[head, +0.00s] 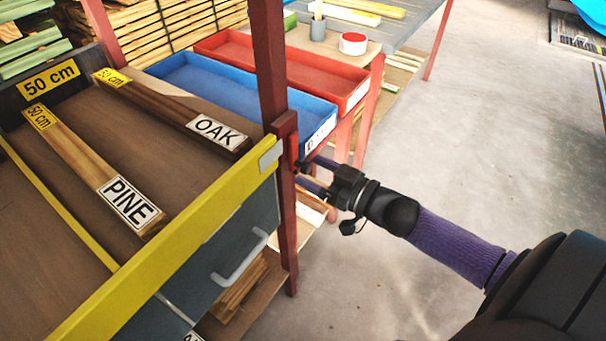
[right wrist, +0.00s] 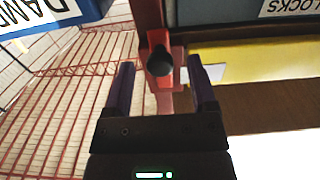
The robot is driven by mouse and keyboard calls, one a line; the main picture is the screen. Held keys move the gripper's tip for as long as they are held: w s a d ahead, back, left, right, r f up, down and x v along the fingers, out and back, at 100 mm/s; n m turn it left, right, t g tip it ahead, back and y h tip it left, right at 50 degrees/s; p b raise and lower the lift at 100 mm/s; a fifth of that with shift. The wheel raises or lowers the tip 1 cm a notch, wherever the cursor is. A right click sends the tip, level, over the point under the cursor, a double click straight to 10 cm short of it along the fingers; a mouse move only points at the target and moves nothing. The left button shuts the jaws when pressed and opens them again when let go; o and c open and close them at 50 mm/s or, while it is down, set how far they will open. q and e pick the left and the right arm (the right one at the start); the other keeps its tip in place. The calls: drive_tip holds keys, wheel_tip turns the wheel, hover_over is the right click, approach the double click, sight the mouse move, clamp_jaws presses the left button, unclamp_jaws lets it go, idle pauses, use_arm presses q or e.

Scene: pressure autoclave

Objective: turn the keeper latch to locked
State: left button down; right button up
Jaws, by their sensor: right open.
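The keeper latch (right wrist: 158,42) is a red bar with a black knob (right wrist: 164,68), mounted on the dark red post (head: 285,215). In the right wrist view the bar lies along the post and does not cross the pale plate (right wrist: 214,73) on the yellow drawer edge. That plate also shows in the head view (head: 270,157). My right gripper (head: 308,172) is open at the post, its purple fingers (right wrist: 161,64) on either side of the knob with gaps showing. In the head view the latch is mostly hidden behind the post and fingers. My left gripper is not in view.
The yellow-fronted drawer (head: 170,250) holds boards labelled PINE (head: 95,170) and OAK (head: 175,110). A grey handle (head: 240,260) is on the panel below. Blue (head: 240,88) and red (head: 290,65) trays stand behind the post. The concrete floor at right is clear.

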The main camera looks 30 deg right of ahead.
drive_tip(key=shift+x, duration=1.05)
clamp_jaws()
idle(0.4)
idle(0.3)
